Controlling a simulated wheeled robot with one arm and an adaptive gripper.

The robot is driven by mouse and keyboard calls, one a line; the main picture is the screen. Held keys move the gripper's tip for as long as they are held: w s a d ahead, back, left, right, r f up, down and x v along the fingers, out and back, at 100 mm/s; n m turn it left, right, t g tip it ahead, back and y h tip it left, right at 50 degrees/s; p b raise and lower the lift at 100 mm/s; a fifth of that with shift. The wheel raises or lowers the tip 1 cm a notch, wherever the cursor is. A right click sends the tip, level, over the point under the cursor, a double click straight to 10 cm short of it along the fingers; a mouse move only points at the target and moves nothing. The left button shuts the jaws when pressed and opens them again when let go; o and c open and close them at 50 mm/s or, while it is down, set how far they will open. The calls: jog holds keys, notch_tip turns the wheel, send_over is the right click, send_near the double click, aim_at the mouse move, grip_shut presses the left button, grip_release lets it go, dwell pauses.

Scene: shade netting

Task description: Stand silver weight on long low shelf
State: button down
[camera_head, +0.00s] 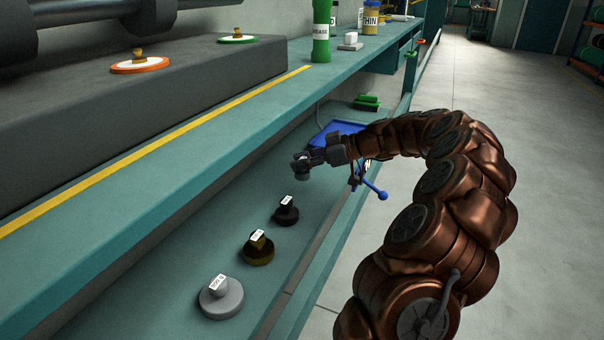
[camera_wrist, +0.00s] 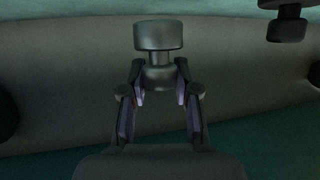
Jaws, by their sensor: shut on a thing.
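My gripper (camera_head: 312,160) is shut on a small grey, knobbed piece (camera_head: 300,170), held in the air above the long low shelf (camera_head: 185,268). In the wrist view the fingers of my gripper (camera_wrist: 160,95) close around the lower part of this grey piece (camera_wrist: 158,36); its wide round end points away from me. In this light I cannot tell whether it is silver. A silver weight (camera_head: 221,300) with a white label stands upright on the shelf at the near end, apart from my gripper.
A brass weight (camera_head: 258,250) and a black weight (camera_head: 286,212) stand in a row on the low shelf. A blue tray (camera_head: 338,132) lies behind my gripper. The upper bench (camera_head: 150,160) overhangs the shelf on the left. A blue-knobbed lever (camera_head: 380,194) sticks out at the shelf's front edge.

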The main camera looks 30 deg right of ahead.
aim_at(306, 170)
jog(key=shift+w+f+b, duration=0.15)
jog(key=shift+f+b, duration=0.55)
jog(key=shift+f, duration=1.15)
jog(key=shift+f+b, duration=0.15)
jog(key=shift+b, duration=0.15)
jog(key=c, duration=0.8)
grip_release()
jog(key=shift+c, duration=0.2)
jog(key=shift+r+p, duration=0.25)
jog(key=shift+p, duration=0.15)
jog(key=p+v, duration=0.2)
jog(key=v, duration=0.8)
jog(key=shift+s+d+r, duration=0.15)
jog(key=shift+s+d, duration=0.1)
jog(key=shift+s, duration=0.05)
jog(key=shift+s+d+r, duration=0.2)
jog(key=shift+s+d, duration=0.2)
